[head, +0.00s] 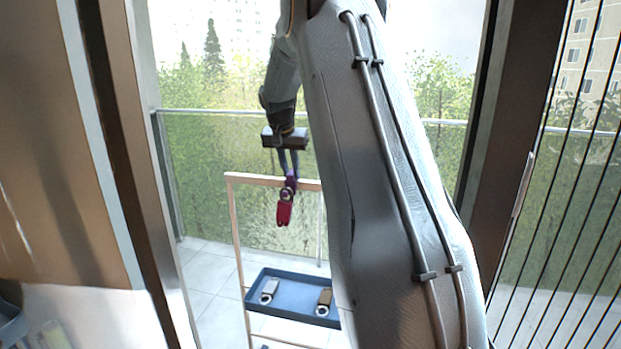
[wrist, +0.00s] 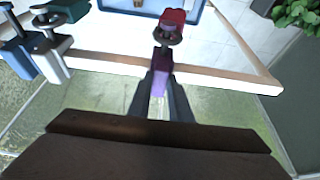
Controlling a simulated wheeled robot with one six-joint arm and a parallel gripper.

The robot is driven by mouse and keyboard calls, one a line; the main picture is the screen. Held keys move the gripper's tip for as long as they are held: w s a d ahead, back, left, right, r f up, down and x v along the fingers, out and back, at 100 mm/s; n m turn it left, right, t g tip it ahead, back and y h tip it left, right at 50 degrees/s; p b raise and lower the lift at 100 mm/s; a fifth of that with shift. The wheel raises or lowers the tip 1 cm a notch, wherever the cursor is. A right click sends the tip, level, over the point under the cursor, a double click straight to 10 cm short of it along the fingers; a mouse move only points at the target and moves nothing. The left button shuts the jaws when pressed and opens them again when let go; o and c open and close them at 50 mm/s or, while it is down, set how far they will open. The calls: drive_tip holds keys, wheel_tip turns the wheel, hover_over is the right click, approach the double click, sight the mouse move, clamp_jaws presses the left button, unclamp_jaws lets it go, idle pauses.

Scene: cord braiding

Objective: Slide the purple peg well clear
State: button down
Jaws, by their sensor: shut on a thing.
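The purple peg (wrist: 160,76) is between the fingertips of my gripper (wrist: 161,84) in the wrist view, at the wooden bar (wrist: 223,78). My gripper is shut on it. In the head view the purple peg (head: 291,182) shows at the bar's top edge, below my gripper (head: 289,173). A red piece (wrist: 173,17) with a dark round part sits just beyond the purple peg. In the head view the red piece (head: 284,214) hangs below the bar. Whether the red and purple pieces are joined is unclear.
A blue tray (head: 257,308) below holds a grey peg (head: 271,287) and a brown peg (head: 325,297). The bar's right stretch is clear.

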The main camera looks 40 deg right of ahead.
drive_tip(key=shift+w+a+b, duration=0.4)
drive_tip(key=shift+w+a, duration=1)
drive_tip(key=shift+w, duration=0.25)
drive_tip(key=c, duration=1.6)
unclamp_jaws()
